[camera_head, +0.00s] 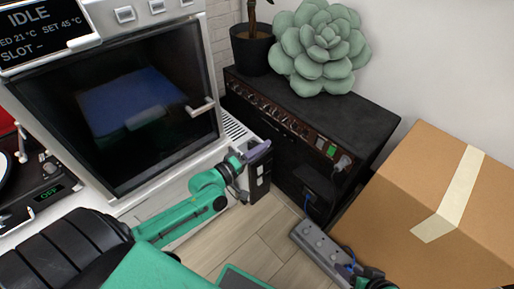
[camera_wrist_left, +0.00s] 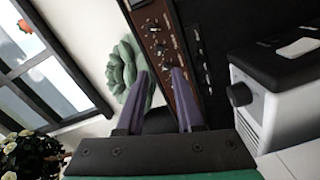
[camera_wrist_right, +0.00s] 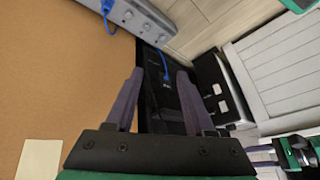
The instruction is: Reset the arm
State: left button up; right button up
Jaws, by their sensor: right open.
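My left arm reaches in from the left in the head view, in front of the printer-like machine. Its gripper (camera_head: 258,152) has purple fingers and is near a black panel with white switches (camera_head: 261,176); I cannot tell whether they touch. In the left wrist view, the left gripper (camera_wrist_left: 160,80) has its fingers apart with nothing between them. My right arm shows only as a small part at the bottom right of the head view.
A white machine with a dark glass door (camera_head: 140,105) stands at the left. A black amplifier (camera_head: 320,115) carries a plant pot (camera_head: 252,50) and a green succulent cushion (camera_head: 322,45). The cardboard box (camera_head: 400,215) fills the right. A grey power strip (camera_head: 318,243) lies beside it. Wooden floor (camera_head: 240,245) is clear.

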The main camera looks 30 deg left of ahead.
pick_arm(q)
jog(key=shift+v, duration=1.1)
pick_arm(e)
jog(key=shift+s+d+r, duration=0.3)
jog(key=shift+d+r, duration=0.05)
jog(key=shift+d, duration=0.15)
pick_arm(q)
jog(key=shift+f, duration=0.15)
